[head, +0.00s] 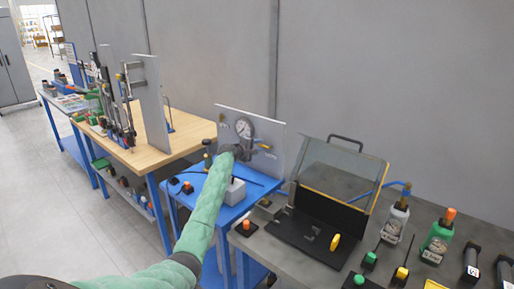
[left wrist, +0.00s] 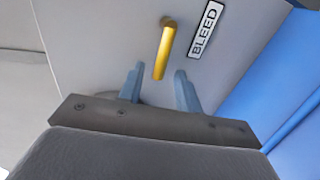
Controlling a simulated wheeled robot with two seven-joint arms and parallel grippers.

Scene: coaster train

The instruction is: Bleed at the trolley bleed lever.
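The yellow bleed lever (left wrist: 163,50) shows in the left wrist view on a grey panel, beside a white label (left wrist: 206,30) reading BLEED. In the head view the lever (head: 264,146) is small, at the right of the trolley's upright panel (head: 273,133). My left gripper (left wrist: 159,69) is open, its two blue-grey fingers on either side of the lever's lower end in the picture. No contact shows, and I cannot tell the depth between them. In the head view my left gripper (head: 246,150) is in front of the panel, below the gauge. My right gripper is not in view.
A round gauge (head: 243,128) is on the panel. The blue trolley top (head: 224,210) carries a grey block (head: 235,191) and a cable. A grey bench with an open black case (head: 318,230) and bottles stands at right; a wooden-topped bench (head: 175,130) stands at left.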

